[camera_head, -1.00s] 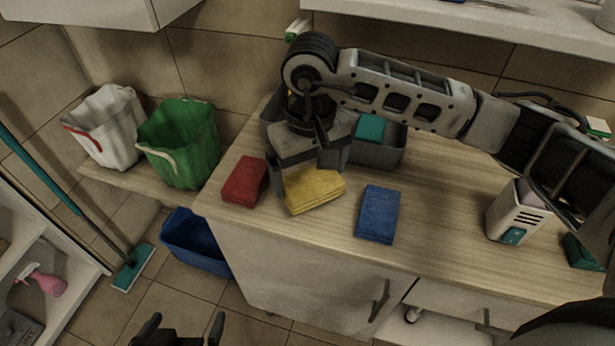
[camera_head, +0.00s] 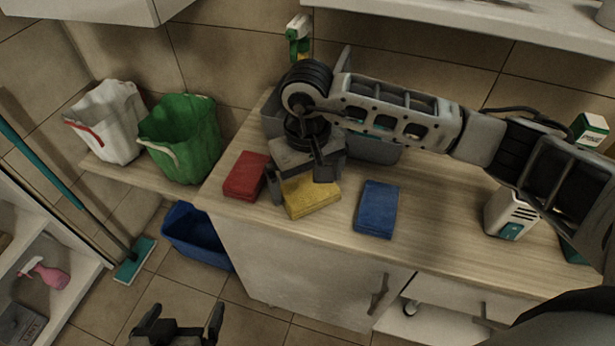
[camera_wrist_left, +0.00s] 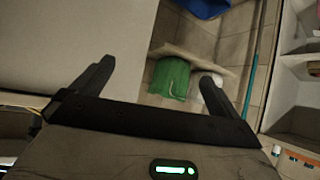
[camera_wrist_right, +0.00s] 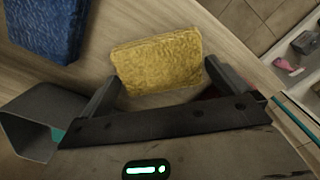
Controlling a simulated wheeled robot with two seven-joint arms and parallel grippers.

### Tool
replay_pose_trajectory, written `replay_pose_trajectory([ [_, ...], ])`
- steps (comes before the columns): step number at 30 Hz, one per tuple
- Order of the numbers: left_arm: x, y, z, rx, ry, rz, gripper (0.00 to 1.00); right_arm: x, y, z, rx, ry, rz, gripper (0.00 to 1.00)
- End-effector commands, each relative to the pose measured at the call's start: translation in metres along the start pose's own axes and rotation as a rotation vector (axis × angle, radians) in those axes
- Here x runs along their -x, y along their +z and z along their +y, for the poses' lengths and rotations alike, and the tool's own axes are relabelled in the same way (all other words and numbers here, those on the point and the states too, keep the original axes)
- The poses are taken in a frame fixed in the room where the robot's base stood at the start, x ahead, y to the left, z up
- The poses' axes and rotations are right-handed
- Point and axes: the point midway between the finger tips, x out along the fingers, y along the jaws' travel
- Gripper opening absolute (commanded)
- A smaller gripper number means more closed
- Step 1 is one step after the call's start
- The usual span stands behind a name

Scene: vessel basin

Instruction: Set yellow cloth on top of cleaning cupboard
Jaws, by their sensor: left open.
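The yellow cloth (camera_head: 312,199), a folded pad, lies on the wooden top (camera_head: 440,235) of a low cupboard, between a red cloth (camera_head: 246,175) and a blue cloth (camera_head: 377,209). My right gripper (camera_head: 300,185) is low over its back part, fingers apart. In the right wrist view the yellow cloth (camera_wrist_right: 158,62) lies between the spread fingertips, with a gap at least on the right side. My left gripper (camera_head: 180,325) is open and empty, low in front of the cupboard. The frames do not show for certain which unit is the cleaning cupboard.
A grey bin (camera_head: 375,151) stands behind my right gripper. A white dispenser (camera_head: 510,213) is at right. Open shelves (camera_head: 75,290) hold a pink spray bottle. A white cabinet (camera_head: 90,8) hangs above left.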

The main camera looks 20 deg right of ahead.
Motion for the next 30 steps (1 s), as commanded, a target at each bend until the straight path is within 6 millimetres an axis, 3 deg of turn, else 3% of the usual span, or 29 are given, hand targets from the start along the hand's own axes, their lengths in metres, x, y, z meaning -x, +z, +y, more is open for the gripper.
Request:
replay_pose_trajectory([
  [4,0.005,-0.008,0.000,0.000,0.000,0.003,1.00,0.007,0.000,0.000,0.000,-0.001,-0.001,1.00],
  [7,0.000,-0.001,0.000,0.000,0.000,0.004,1.00,0.017,-0.002,0.000,0.000,0.000,0.006,1.00],
  [21,-0.006,0.013,0.003,0.003,0.009,-0.007,1.00,0.110,-0.001,0.000,0.000,0.000,0.004,1.00],
  [30,-0.004,0.009,0.004,0.000,0.012,0.002,1.00,0.124,0.000,0.000,0.000,-0.001,-0.001,1.00],
])
